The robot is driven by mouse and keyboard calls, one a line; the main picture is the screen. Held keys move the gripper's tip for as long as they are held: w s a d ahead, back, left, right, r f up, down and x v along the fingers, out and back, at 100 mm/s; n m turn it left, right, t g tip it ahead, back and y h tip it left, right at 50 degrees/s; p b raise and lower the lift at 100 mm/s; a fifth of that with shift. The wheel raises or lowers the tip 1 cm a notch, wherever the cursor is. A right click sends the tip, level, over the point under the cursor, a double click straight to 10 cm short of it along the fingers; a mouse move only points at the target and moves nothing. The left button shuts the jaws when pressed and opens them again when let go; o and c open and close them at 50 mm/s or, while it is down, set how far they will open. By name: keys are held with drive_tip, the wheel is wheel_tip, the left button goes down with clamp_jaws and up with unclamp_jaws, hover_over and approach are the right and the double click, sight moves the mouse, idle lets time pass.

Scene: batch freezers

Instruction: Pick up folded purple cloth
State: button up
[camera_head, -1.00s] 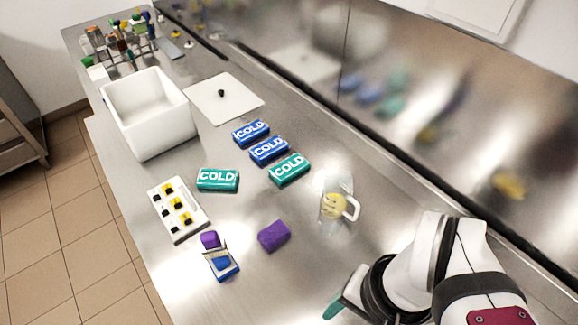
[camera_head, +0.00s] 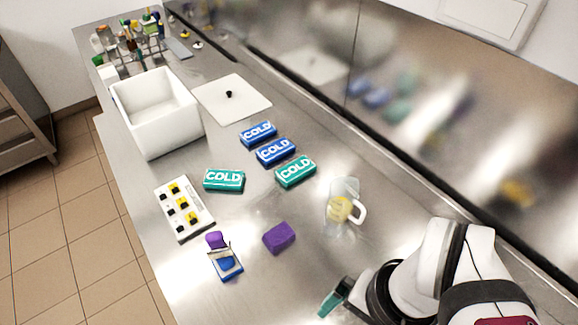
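The folded purple cloth (camera_head: 279,238) lies on the steel counter in the lower middle of the head view, as a small purple block. My gripper (camera_head: 326,306) is at the bottom, to the lower right of the cloth and apart from it. Its teal fingertip shows, but the view does not show whether the fingers are open or shut. Nothing hides the cloth.
A blue item with a purple top (camera_head: 224,258) stands left of the cloth. A clear jug (camera_head: 341,209) stands to its upper right. Several cold packs (camera_head: 275,151), a white tray (camera_head: 184,208) and a white bin (camera_head: 155,112) lie farther back. Bare counter surrounds the cloth.

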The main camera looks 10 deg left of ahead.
drive_tip(key=a+m+g+y, duration=0.2)
drive_tip(key=a+g+y, duration=0.3)
drive_tip(key=a, duration=0.5)
drive_tip(key=w+a+m+t+y, duration=0.1)
drive_tip(key=w+a+m+y, duration=0.2)
drive_tip(key=a+y, duration=0.25)
drive_tip(key=m+t+y, duration=0.2)
drive_tip(key=m+t, duration=0.9)
drive_tip(key=m, duration=0.2)
hover_over(278, 233)
drive_tip(key=s, duration=0.6)
wheel_tip(278, 233, down, 11)
drive_tip(key=d+f+m+t+h, duration=0.1)
drive_tip(key=f, duration=0.2)
drive_tip(key=w+d+f+m+t+h, duration=0.1)
drive_tip(key=f+h, duration=0.1)
drive_tip(key=w+d+f+m+h, duration=0.1)
drive_tip(key=d+f, duration=0.1)
drive_tip(key=f, duration=0.1)
drive_tip(key=shift+f+t+h, duration=0.3)
drive_tip(key=shift+t+h, duration=0.05)
drive_tip(key=shift+t, duration=0.05)
drive_tip(key=x, duration=0.7)
drive_tip(key=c, duration=1)
